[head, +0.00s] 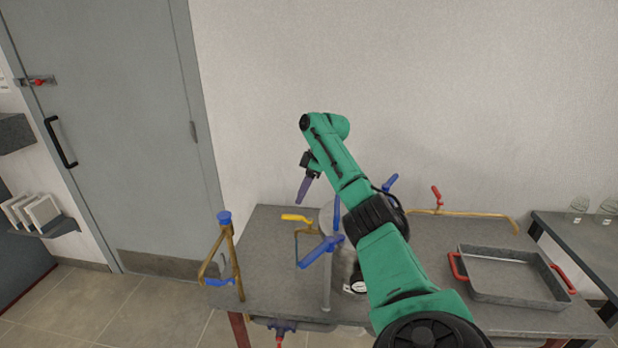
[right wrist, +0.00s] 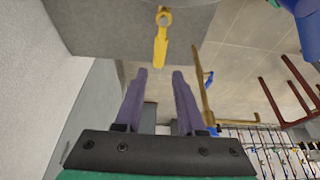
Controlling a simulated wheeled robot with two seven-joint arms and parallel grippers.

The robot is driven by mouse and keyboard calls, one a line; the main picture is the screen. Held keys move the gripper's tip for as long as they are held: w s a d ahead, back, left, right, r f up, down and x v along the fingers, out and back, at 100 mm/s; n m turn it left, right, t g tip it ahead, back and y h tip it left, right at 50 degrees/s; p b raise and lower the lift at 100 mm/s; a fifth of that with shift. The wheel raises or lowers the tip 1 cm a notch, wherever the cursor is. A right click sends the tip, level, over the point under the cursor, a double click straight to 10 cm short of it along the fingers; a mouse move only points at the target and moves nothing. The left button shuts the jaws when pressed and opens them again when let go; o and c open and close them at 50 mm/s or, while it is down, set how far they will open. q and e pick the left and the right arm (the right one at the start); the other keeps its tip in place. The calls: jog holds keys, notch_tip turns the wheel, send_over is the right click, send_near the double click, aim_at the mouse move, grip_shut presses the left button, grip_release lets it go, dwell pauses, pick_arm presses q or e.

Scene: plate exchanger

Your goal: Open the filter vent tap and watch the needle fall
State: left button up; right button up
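A yellow tap lever (head: 297,218) sits on a brass pipe beside a grey upright vessel, left of my right arm in the head view. The lever (right wrist: 160,45) also shows beyond the fingertips in the right wrist view, and nothing touches it. My right gripper (head: 303,193) is above and behind the lever, its purple fingers apart and empty in the right wrist view (right wrist: 159,76). I cannot tell which tap is the filter vent.
On the grey bench (head: 262,255), a brass pipe stand (head: 236,262) with blue fittings is at the left. A red lever (head: 436,194) tops a brass pipe behind. A grey tray (head: 510,293) with red handles fills the right. A valve (head: 281,327) hangs below the front edge.

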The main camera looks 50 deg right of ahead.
jog(key=v, duration=0.7)
jog(key=shift+f, duration=0.15)
